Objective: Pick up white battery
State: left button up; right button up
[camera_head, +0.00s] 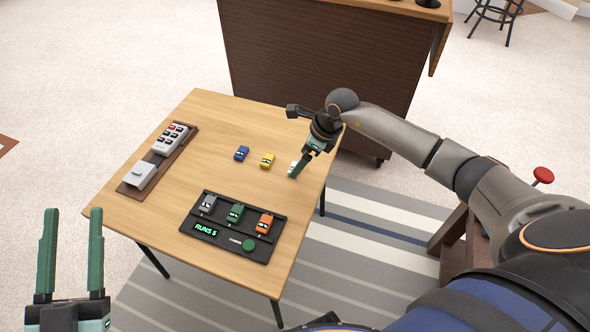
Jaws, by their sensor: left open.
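A small white block (292,167), which fits the white battery, lies on the wooden table near its right edge. It is mostly hidden by my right gripper (297,171). That gripper reaches down from the right, with its green fingers at the block. I cannot tell whether the fingers are around it or beside it, or whether they are closed. My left gripper (71,255) is at the lower left, off the table's corner. Its two green fingers point up, apart and empty.
Blue (242,153) and yellow (267,160) blocks lie left of the white one. A black tray (217,252) holds grey, green and orange blocks. A brown board (129,189) with grey devices lies at the table's left. A dark-sided counter (310,70) stands behind the table (200,125).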

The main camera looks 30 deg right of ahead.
jog(key=x, duration=0.2)
jog(key=shift+w+a+f+b, duration=0.1)
jog(key=shift+a+f+b, duration=0.05)
jog(key=shift+f+b, duration=0.2)
pick_arm(q)
jog(key=r+h, duration=0.1)
jog(key=s+r+m+h, duration=0.1)
jog(key=r, duration=0.1)
jog(key=s+r+m+t, duration=0.1)
jog(key=shift+s+d+r+h, duration=0.15)
jog(key=shift+s+d+h, duration=0.1)
jog(key=shift+h, duration=0.15)
pick_arm(e)
jog(key=c, duration=1.5)
jog(key=shift+o, duration=0.2)
